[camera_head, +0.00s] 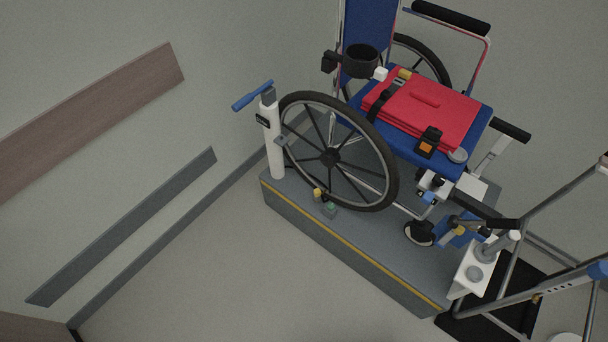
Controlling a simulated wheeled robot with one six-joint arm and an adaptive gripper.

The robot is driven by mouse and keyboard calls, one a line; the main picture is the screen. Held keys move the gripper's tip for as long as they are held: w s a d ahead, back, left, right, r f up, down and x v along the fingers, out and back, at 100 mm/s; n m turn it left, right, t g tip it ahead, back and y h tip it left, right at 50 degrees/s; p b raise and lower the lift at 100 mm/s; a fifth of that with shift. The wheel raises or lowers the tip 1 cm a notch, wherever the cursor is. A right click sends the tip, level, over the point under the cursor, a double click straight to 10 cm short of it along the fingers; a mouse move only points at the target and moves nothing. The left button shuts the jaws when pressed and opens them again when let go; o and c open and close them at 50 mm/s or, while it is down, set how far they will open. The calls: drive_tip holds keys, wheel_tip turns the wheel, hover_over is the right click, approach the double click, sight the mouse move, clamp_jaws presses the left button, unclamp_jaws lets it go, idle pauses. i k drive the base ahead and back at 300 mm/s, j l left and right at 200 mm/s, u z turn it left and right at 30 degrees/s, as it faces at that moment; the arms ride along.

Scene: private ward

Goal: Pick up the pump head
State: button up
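A white upright pump (271,145) with a blue T-handle (252,96) stands at the left end of a grey platform, beside a wheelchair wheel. A small grey part (282,141) is on the pump's right side; I cannot tell whether it is the pump head. A small yellow-topped piece (318,194) and a dark piece with a green top (330,209) are on the platform near the wheel's foot. They are too small to identify surely. My gripper is not in view.
The wheelchair's large wheel (331,158) stands close right of the pump. A red cushion (426,110) lies on its blue seat. The yellow-striped grey platform (340,243) has open floor in front. A metal frame (556,288) and white stand (473,270) are right.

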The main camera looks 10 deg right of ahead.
sight(317, 192)
drive_tip(key=i+j+u, duration=0.15)
drive_tip(key=i, duration=0.3)
drive_tip(key=i+j+u, duration=0.15)
drive_tip(key=i+j, duration=0.2)
drive_tip(key=i+j+u, duration=0.2)
drive_tip(key=i, duration=0.4)
drive_tip(key=k+l, duration=0.05)
drive_tip(key=l, duration=0.05)
